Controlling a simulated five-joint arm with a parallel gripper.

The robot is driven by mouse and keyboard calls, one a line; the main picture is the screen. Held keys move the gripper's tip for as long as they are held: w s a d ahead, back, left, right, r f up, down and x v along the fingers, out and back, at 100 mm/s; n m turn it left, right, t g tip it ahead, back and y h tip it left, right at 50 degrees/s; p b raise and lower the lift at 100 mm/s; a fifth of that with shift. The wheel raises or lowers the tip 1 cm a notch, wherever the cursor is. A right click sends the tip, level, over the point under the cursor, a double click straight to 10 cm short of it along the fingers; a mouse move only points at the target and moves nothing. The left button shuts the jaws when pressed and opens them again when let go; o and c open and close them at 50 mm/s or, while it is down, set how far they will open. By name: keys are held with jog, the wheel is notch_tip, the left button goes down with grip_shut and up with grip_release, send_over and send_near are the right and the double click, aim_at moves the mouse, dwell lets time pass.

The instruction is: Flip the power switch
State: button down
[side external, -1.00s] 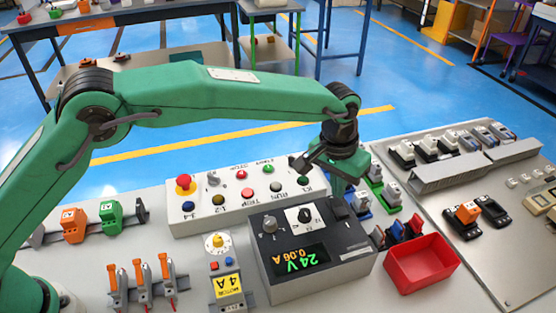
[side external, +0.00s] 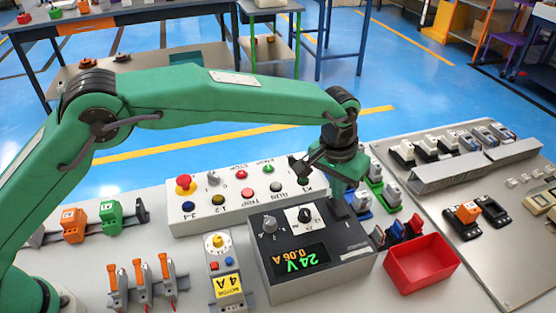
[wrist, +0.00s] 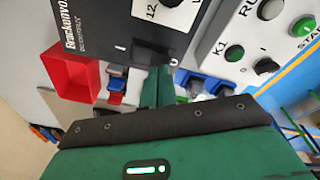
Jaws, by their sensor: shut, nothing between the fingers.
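The power supply (side external: 310,280) is a grey box with a dark top panel and a lit display (side external: 300,259) reading 24 V and 0.06 A. Its black rocker switch (side external: 338,210) is at the panel's far right corner, partly hidden by my gripper (side external: 345,191). My gripper is shut and empty, pointing down with its tips just over or at the switch; I cannot tell whether they touch. In the wrist view, the supply's dark panel (wrist: 95,22) lies ahead of my shut green fingers (wrist: 156,84). The switch's tilt cannot be told.
A red bin (side external: 420,265) stands right of the supply, with coloured connectors (side external: 398,231) behind it. A white button panel (side external: 215,205) lies behind the supply, and a yellow-labelled motor unit (side external: 228,285) on its left. The right board (side external: 480,250) carries several parts.

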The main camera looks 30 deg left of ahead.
jog(key=shift+f, duration=0.6)
dwell(0.5)
jog(key=shift+r, duration=3.6)
jog(key=s+a+r+n+t, duration=0.1)
jog(key=s+a+r, duration=0.25)
jog(key=a, duration=0.45)
jog(key=s+a+r, duration=0.2)
jog(key=a+r, duration=0.3)
jog(key=a, duration=0.3)
jog(key=s+a+r+n+t, duration=0.1)
jog(key=s+a+r, duration=0.3)
jog(key=a, duration=0.5)
jog(key=s+a+f+t, duration=0.1)
jog(key=s+a+f, duration=0.1)
jog(key=s+a, duration=0.5)
jog(key=s+a+f+n+t+y, duration=0.1)
jog(key=s+a+f, duration=0.1)
jog(key=s+a, duration=0.5)
jog(key=s, duration=0.4)
jog(key=shift+f, duration=0.35)
